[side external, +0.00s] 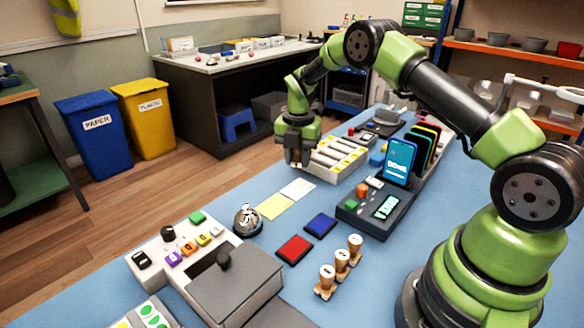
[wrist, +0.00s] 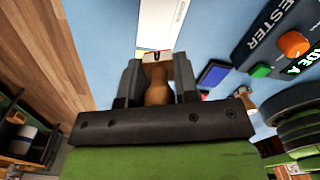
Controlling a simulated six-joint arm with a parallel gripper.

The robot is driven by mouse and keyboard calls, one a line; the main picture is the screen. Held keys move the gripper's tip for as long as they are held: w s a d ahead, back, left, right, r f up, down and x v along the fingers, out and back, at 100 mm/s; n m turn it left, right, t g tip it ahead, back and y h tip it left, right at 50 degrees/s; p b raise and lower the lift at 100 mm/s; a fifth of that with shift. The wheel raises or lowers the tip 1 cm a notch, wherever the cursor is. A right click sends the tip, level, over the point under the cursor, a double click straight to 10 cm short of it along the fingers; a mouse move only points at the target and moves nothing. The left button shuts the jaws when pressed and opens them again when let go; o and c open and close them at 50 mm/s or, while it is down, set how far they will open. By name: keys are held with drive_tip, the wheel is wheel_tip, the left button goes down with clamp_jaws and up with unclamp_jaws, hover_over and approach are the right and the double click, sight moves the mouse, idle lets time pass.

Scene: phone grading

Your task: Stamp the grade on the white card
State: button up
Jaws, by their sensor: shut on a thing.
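My gripper (side external: 297,160) is shut on a stamp with a wooden handle (wrist: 157,92), which sits between its two fingers in the wrist view. The stamp's face is hidden. In the side view my gripper is above the table, beyond the white card (side external: 298,188) and beside the end of the sorting tray. The white card lies flat next to a yellow card (side external: 274,206). A red ink pad (side external: 293,249) and a blue ink pad (side external: 320,224) lie nearer the camera. Several stamps (side external: 342,259) stand in a row by them.
A white sorting tray (side external: 322,172) is close to my gripper. The dark tester (side external: 354,217) and a phone (side external: 398,160) stand to its right. Blue mat is free around the cards.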

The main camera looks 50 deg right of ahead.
sight(298, 189)
drive_tip(key=shift+d+f, duration=0.1)
drive_tip(key=shift+f, duration=2.85)
drive_tip(key=shift+f, duration=0.55)
drive_tip(key=shift+r, duration=3.55)
drive_tip(key=s+a, duration=0.2)
drive_tip(key=s, duration=0.5)
drive_tip(key=s+a, duration=0.2)
drive_tip(key=s, duration=0.5)
drive_tip(key=s+a, duration=0.2)
drive_tip(key=s, duration=0.5)
drive_tip(key=shift+s+r, duration=0.1)
drive_tip(key=shift+s, duration=0.15)
drive_tip(key=shift+f, duration=3.05)
